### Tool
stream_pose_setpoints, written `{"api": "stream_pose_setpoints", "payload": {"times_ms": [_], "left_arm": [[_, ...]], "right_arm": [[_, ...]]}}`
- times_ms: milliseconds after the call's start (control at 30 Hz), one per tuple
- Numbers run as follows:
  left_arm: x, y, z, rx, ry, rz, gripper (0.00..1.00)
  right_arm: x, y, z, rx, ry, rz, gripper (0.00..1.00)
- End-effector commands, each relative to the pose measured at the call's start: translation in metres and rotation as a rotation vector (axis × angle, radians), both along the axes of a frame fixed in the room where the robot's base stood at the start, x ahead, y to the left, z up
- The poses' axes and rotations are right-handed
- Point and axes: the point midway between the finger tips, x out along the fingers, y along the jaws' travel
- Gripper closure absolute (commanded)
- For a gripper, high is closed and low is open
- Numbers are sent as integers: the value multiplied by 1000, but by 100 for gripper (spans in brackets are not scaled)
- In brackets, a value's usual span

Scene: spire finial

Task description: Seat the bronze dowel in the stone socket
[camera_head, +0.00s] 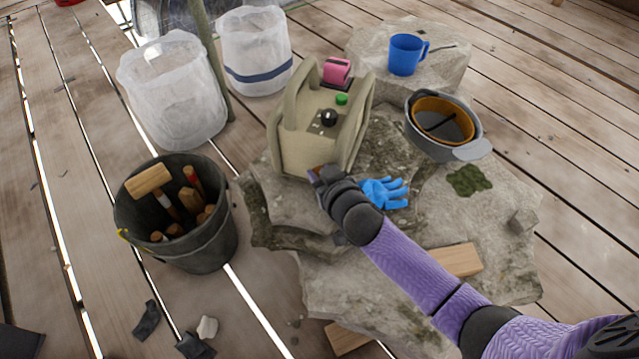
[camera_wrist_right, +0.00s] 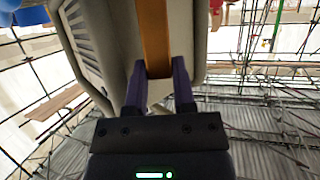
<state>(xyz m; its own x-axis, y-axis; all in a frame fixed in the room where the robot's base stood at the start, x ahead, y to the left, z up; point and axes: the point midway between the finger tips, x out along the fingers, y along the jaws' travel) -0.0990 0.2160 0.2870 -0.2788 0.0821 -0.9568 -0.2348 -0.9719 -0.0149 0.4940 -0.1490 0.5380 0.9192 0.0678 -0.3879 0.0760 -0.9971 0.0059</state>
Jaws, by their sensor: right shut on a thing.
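My right gripper (camera_head: 318,174) reaches in from the lower right, over the stone and close against the front of the beige machine. In the right wrist view, its two dark fingers (camera_wrist_right: 159,82) are shut on an orange-brown bar, the bronze dowel (camera_wrist_right: 155,38). The dowel runs up out of the picture from between the fingertips. In the head view only a small brown bit of it shows at the fingertips. The carved grey stone (camera_head: 490,215) lies below my arm. I cannot make out the socket in it. My left gripper is not in view.
The beige machine (camera_head: 292,140) stands on the stone's back-left part. A blue glove (camera_head: 384,192) lies beside my wrist. A grey bowl (camera_head: 470,151) and blue mug (camera_head: 405,55) sit farther back. A black tool bucket (camera_head: 212,258) stands left, with white sacks (camera_head: 172,95) behind it.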

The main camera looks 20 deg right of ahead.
Motion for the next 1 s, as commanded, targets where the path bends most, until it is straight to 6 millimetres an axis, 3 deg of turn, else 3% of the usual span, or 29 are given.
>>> {"api": "stream_pose_setpoints", "payload": {"times_ms": [33, 67, 367, 400, 467, 767, 867, 1000], "left_arm": [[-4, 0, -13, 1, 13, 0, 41], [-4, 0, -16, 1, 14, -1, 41], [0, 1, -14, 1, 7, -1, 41], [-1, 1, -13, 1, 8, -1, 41], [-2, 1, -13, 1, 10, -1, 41], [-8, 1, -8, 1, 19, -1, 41], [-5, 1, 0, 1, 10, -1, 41], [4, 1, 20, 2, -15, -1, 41]], "right_arm": [[-1, 0, -21, -1, 9, 0, 100], [-1, 0, -24, -1, 8, 0, 100], [0, 0, -19, 0, 1, 0, 100], [0, 0, -20, 0, 3, 0, 64], [0, 0, -19, 0, 2, 0, 53], [0, 0, -15, -1, 1, 0, 53], [-11, 0, -7, 1, 0, 0, 53], [-41, -2, 9, 3, -1, -1, 53]]}}
